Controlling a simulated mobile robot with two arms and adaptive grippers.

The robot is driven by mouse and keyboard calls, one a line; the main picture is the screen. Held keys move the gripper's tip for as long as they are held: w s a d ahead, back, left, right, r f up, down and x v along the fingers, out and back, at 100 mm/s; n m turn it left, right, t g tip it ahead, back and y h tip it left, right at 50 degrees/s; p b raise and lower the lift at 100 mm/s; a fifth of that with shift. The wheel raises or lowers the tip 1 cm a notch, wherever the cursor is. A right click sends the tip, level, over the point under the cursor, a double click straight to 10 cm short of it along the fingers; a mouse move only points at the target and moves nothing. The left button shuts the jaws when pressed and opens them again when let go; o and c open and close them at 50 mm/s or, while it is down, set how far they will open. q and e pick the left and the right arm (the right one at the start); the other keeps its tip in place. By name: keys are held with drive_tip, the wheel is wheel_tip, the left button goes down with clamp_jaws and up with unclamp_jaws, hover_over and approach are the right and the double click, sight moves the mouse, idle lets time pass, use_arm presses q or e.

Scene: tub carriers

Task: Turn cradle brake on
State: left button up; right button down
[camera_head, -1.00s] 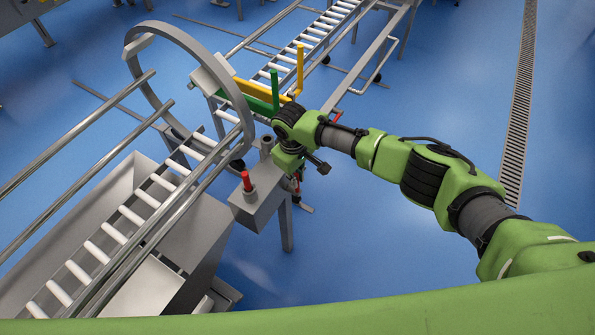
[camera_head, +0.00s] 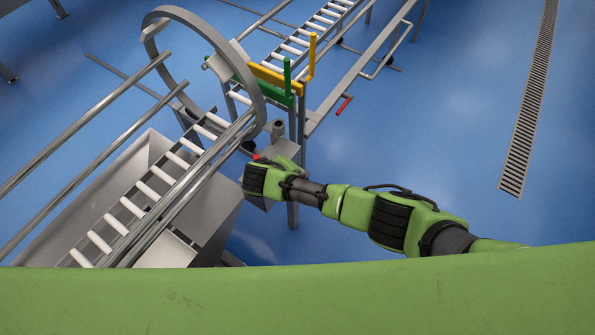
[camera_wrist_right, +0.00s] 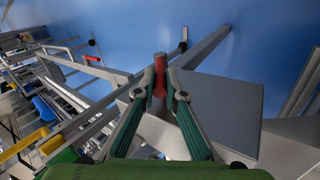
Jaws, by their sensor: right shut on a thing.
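The brake lever has a red grip with a grey tip (camera_wrist_right: 160,66). In the wrist view my right gripper (camera_wrist_right: 160,92) has a finger on each side of the grip and is shut on it. In the head view only a small red bit (camera_head: 256,157) shows by my right gripper (camera_head: 262,168), which hides the rest. The grey box (camera_head: 285,157) under it is partly covered by my arm. The cradle is a large grey ring (camera_head: 259,100) with long rails around a roller track. My left gripper is not in view.
A green upright lever (camera_head: 287,75) and a yellow one (camera_head: 312,58) stand beside the ring. Another red handle (camera_head: 344,105) is on the frame of the conveyor behind. A grey tub-like trough (camera_head: 75,205) lies under the rails. Blue floor is free at right.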

drive_tip(key=shift+s+a+f, duration=0.1)
drive_tip(key=shift+s, duration=0.1)
drive_tip(key=c, duration=2.1)
unclamp_jaws()
drive_tip(key=v, duration=1.2)
